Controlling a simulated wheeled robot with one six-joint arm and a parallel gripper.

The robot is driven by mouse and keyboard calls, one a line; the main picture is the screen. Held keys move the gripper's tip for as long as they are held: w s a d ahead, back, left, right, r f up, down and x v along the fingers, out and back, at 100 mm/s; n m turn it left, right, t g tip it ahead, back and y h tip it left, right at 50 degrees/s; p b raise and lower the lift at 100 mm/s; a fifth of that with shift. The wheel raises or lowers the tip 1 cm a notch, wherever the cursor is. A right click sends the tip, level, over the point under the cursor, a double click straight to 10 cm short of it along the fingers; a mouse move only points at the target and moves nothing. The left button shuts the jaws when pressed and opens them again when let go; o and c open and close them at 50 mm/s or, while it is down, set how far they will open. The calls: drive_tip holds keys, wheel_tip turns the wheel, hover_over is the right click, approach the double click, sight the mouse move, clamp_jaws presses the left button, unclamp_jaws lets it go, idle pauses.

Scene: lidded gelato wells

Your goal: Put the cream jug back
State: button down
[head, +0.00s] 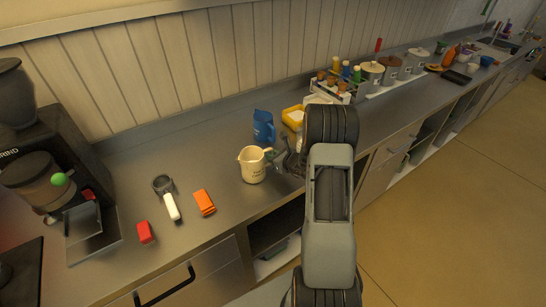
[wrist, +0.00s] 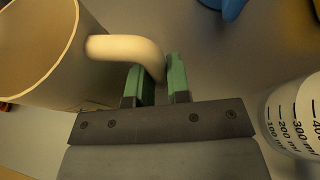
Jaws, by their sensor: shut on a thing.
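The cream jug (head: 252,165) is a cream-coloured jug with a spout on its left and a handle on its right. It is upright at the counter in the head view; I cannot tell whether its base touches the surface. In the wrist view the jug (wrist: 40,55) fills the upper left, with its open top showing. My gripper (wrist: 160,84) has green-padded fingers, shut on the jug's handle (wrist: 125,48). In the head view my gripper (head: 283,163) is right of the jug, partly hidden by my arm.
A blue bag-like item (head: 264,127) stands behind the jug, near a yellow container (head: 293,116). An orange item (head: 204,202) and a portafilter (head: 168,198) lie to the left. A graduated measuring cup (wrist: 297,115) is close right of my gripper.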

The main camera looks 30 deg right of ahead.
drive_tip(key=shift+f, duration=0.15)
drive_tip(key=c, duration=1.1)
unclamp_jaws()
